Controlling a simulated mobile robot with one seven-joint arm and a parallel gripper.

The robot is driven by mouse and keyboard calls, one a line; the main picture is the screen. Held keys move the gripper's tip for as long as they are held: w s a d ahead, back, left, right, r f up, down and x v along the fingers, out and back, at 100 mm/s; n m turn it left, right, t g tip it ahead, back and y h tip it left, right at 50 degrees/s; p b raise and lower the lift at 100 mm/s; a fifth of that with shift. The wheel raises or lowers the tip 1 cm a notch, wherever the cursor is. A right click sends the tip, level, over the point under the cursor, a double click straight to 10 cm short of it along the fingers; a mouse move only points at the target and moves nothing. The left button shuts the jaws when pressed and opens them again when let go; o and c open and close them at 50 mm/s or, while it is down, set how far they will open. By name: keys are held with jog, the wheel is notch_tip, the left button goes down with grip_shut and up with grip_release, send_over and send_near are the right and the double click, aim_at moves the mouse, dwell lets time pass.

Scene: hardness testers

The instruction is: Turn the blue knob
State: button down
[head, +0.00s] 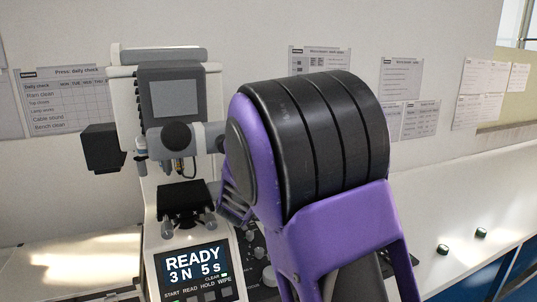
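A hardness tester (150,210) stands left of centre, with a lit display (193,262) reading "READY 3 N 5 s". Grey knobs (268,274) show on the panel right of the display, partly covered by my arm. I see no knob that is clearly blue; my purple and black arm hides part of the tester's right side. My gripper's fingertips are not visible, so I cannot tell where they are relative to any knob.
A dark block (103,147) juts from the tester's left side. A small dark stage (187,201) sits above the display. The light bench (490,210) at right is mostly clear, with small dark green pieces (481,233). Paper sheets (400,77) hang on the wall.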

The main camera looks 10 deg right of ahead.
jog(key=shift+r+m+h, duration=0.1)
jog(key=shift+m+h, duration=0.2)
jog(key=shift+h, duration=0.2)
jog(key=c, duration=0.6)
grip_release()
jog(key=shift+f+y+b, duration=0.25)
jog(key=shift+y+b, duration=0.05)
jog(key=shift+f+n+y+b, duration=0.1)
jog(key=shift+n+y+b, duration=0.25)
jog(key=shift+b, duration=0.25)
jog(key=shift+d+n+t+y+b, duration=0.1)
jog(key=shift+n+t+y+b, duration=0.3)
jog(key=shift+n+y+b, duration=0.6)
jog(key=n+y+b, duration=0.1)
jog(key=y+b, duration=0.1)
jog(key=b, duration=0.1)
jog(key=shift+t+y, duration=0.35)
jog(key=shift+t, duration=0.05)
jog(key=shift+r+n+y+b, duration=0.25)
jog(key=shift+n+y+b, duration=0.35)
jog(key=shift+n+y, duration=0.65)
